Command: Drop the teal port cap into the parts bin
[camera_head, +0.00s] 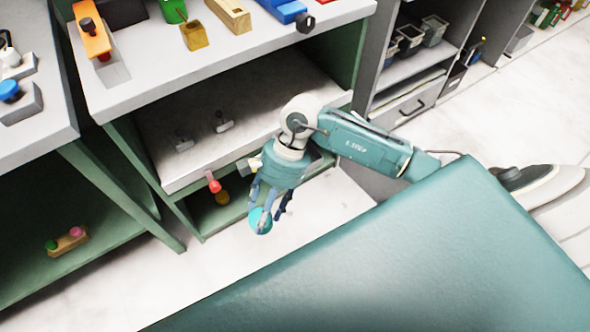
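The teal port cap (259,221) is a round, bright teal piece, held low between the fingers of my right gripper (266,212). The fingers point down and close around it, partly covering it. The cap hangs over the pale floor, in front of the green-framed bench. Small dark and grey open bins (434,30) stand on the grey shelf unit at the upper right; I cannot tell which container is the parts bin. My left gripper is out of view.
The bench top (150,75) at the upper left holds an orange piece (92,40), a yellow block (194,36) and other coloured parts. Below it is a shelf (230,115) with small fittings. A further lower shelf holds a wooden piece (68,241).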

